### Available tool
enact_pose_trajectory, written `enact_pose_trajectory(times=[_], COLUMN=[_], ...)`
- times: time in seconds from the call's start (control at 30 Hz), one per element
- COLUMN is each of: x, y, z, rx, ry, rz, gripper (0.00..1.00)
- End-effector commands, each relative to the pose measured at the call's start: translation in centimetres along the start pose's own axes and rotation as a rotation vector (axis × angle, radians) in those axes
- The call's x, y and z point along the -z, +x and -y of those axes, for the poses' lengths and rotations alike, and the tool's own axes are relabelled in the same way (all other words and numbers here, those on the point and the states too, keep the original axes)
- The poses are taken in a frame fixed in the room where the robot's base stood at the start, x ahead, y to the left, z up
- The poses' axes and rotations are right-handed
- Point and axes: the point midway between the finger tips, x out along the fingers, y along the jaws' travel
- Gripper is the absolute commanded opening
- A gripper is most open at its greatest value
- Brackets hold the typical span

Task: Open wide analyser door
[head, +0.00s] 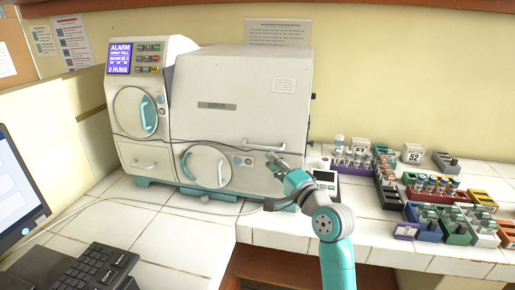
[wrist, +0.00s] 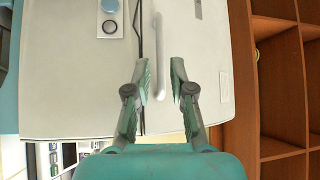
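The white analyser (head: 240,100) stands against the back wall. Its wide upper door (head: 215,80) looks shut, with a white bar handle (head: 258,146) along its lower edge. In the wrist view the door (wrist: 205,40) lies to the right of a dark line, and the handle (wrist: 159,55) runs upright in the picture. My gripper (head: 276,158) is at the right end of the handle. In the wrist view my gripper (wrist: 161,66) is open, with one finger on each side of the handle in the picture. I cannot tell whether the fingers touch it.
Below the door are a round teal-handled hatch (head: 203,166) and a thin cable across the front. A small device (head: 325,180) and several vial racks (head: 430,215) stand to the right. A keyboard (head: 95,270) and monitor (head: 15,190) are at the left front.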

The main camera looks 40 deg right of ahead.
Motion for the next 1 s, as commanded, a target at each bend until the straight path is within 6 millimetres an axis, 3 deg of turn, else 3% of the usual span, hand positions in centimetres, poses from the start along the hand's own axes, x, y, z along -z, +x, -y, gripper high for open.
enact_pose_trajectory(times=[0.2, 0.4, 0.6, 0.9, 1.0], x=[-0.1, -0.1, -0.1, -0.1, -0.1], y=[4.1, 7.0, 8.3, 8.5, 8.5], z=[0.1, 0.0, 0.0, 0.0, 0.0], rx=[0.001, 0.000, 0.000, 0.000, 0.000], ry=[-0.001, -0.001, -0.001, -0.001, -0.001], rz=[0.003, 0.002, 0.000, 0.000, 0.000], gripper=[0.23, 0.23, 0.23, 0.23, 0.00])
